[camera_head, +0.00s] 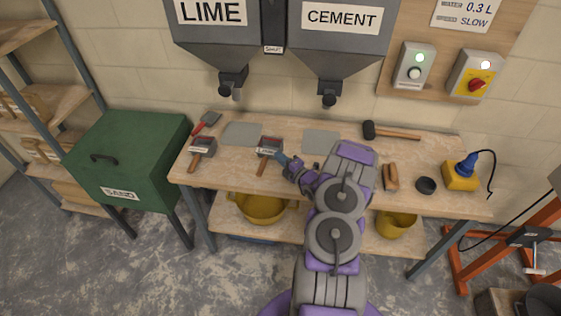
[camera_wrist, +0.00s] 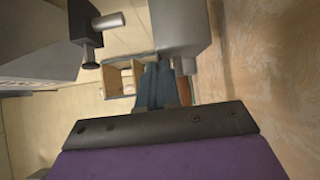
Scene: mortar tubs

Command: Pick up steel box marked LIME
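Two small steel boxes with wooden handles stand on the workbench in the head view, one at the left (camera_head: 203,143) and one nearer the middle (camera_head: 270,143). Each has a pale front label too small to read, so I cannot tell which says LIME. My gripper (camera_head: 282,159) is just right of the middle box, close to its handle (camera_head: 263,167). In the wrist view my teal fingers (camera_wrist: 155,85) lie close together beside a grey steel box (camera_wrist: 180,30) and part of a brown handle (camera_wrist: 184,92). Whether they touch or hold it is unclear.
Hoppers marked LIME (camera_head: 212,13) and CEMENT (camera_head: 342,18) hang above the workbench (camera_head: 230,170). A green SAND bin (camera_head: 130,155) stands left. A mallet (camera_head: 390,132), brush (camera_head: 391,178), black cup (camera_head: 426,185) and yellow tool (camera_head: 461,174) lie right. Yellow tubs (camera_head: 262,207) sit below.

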